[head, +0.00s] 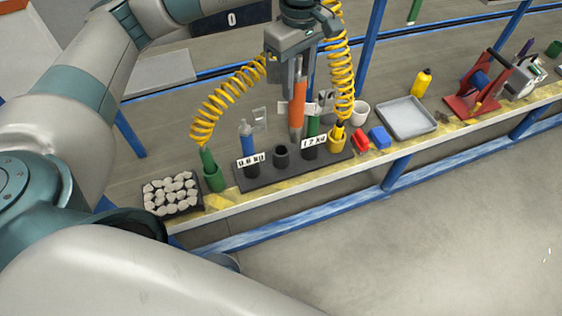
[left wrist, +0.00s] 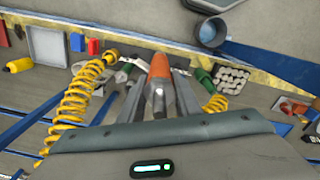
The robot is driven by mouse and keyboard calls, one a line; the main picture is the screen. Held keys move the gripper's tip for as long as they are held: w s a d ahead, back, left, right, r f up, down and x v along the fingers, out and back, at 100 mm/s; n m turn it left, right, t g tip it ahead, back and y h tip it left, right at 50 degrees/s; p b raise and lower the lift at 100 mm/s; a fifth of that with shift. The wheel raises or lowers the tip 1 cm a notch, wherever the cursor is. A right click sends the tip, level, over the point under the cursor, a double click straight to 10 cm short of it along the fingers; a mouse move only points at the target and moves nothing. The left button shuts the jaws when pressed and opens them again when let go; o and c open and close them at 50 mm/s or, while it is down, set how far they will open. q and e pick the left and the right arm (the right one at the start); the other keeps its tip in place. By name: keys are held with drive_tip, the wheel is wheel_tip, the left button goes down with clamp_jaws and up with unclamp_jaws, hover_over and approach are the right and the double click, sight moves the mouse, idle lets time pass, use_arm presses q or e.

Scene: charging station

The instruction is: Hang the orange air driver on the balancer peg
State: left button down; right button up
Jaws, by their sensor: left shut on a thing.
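My left gripper (head: 298,72) points down over the bench and is shut on the orange air driver (head: 298,98). The driver is upright, its grey lower end just above and behind the black holder rack (head: 262,177). In the left wrist view the orange driver (left wrist: 159,67) sits between the two fingers. A blue driver (head: 247,140) and a green driver (head: 313,126) stand in the rack's cups. The cup (head: 281,155) between them looks empty. I cannot make out the balancer peg in either view. My right gripper is not in view.
A tray of pale lumps (head: 173,207), red and blue blocks (head: 379,137), a grey tray (head: 407,118) and a yellow bottle (head: 422,82) stand on the bench. Blue posts rise behind.

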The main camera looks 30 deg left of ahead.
use_arm(q)
drive_tip(key=n, duration=0.2)
drive_tip(key=w+n, duration=0.1)
drive_tip(key=n, duration=0.1)
drive_tip(key=a+n, duration=0.1)
drive_tip(key=shift+w+r+n, duration=0.15)
drive_tip(key=shift+r+n, duration=0.15)
drive_tip(key=shift+n, duration=0.1)
drive_tip(key=w+a+r+n, duration=0.1)
drive_tip(key=w+a+n, duration=0.2)
drive_tip(key=n, duration=1.4)
drive_tip(key=w+a+n, duration=0.3)
drive_tip(key=n, duration=1.5)
drive_tip(key=shift+a+r, duration=0.2)
drive_tip(key=shift+r, duration=0.2)
drive_tip(key=shift+w, duration=0.1)
